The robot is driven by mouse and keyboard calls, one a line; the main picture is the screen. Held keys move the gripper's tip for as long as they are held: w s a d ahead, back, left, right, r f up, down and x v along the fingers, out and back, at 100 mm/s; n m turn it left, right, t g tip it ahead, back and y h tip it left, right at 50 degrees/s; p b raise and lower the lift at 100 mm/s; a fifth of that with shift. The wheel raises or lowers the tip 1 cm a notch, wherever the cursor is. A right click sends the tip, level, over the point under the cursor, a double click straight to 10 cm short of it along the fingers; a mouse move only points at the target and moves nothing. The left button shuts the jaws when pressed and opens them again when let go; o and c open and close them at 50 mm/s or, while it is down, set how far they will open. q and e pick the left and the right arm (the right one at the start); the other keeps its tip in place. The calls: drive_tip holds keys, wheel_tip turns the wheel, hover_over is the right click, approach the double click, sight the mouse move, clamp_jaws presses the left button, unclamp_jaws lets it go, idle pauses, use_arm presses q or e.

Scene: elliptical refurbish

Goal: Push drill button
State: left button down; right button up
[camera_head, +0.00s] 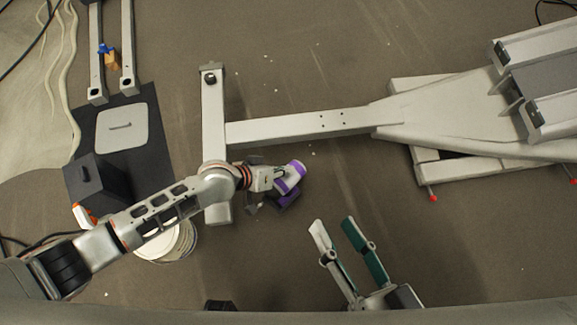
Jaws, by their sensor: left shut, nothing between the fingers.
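A purple-and-white object (291,176), which looks like the drill, is just right of the white crossbar, near the middle of the head view. A darker purple part (287,199) shows just below it. My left gripper (279,181) is right up against its left side and shut; its fingers are small and partly hidden, and I cannot tell whether they touch it. The drill's button cannot be made out. My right gripper (334,222), with one white and one green finger, is open and empty, below and right of the drill.
A white T-shaped metal frame (300,127) runs across the floor to a larger base at right. A black box (96,181), a dark mat (150,103) with a light square panel, and a round white container (165,243) are at left. Lower right floor is clear.

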use_arm(q)
drive_tip(key=shift+w+r+p, duration=0.25)
drive_tip(key=shift+r+p, duration=0.4)
drive_tip(key=shift+r, duration=0.55)
drive_tip(key=shift+r+p, duration=1.25)
drive_tip(key=shift+r, duration=0.55)
drive_tip(key=shift+s, duration=0.25)
use_arm(e)
wheel_tip(320, 180, up, 8)
drive_tip(key=w+t, duration=0.1)
drive_tip(key=w, duration=0.1)
drive_tip(key=shift+w+n+t+y, duration=0.3)
drive_tip(key=shift+w+t, duration=0.1)
